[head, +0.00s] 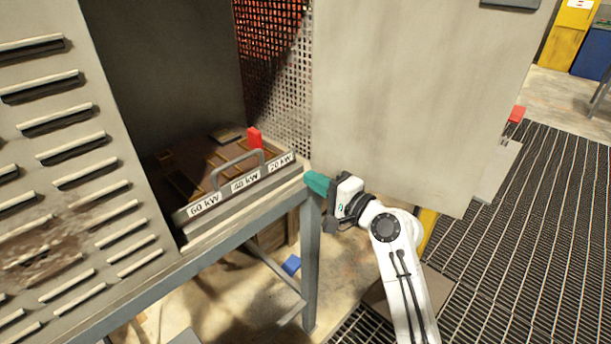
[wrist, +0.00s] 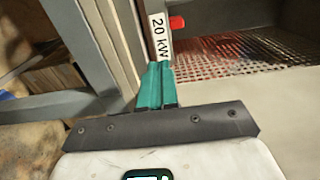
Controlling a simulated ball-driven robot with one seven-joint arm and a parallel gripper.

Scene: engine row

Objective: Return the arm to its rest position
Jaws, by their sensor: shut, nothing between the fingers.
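My gripper (head: 309,181) has teal fingers and sits at the end of my white arm, which reaches up from the lower right in the head view. The fingers are shut with nothing between them. They are close to the right front corner of the cabinet's tray (head: 243,196), by the 20 kW label (head: 281,161). I cannot tell whether they touch it. In the wrist view, the closed fingers (wrist: 157,84) point at the 20 kW label (wrist: 160,37). A red block (head: 254,138) stands at the back right of the tray, and a red part also shows in the wrist view (wrist: 177,23).
An open cabinet door (head: 410,95) stands right behind my gripper. A louvred panel (head: 70,170) is on the left. A steel leg (head: 311,265) stands below the tray. A blue block (head: 291,265) lies on the floor. Dark floor grating (head: 540,240) on the right is mostly clear.

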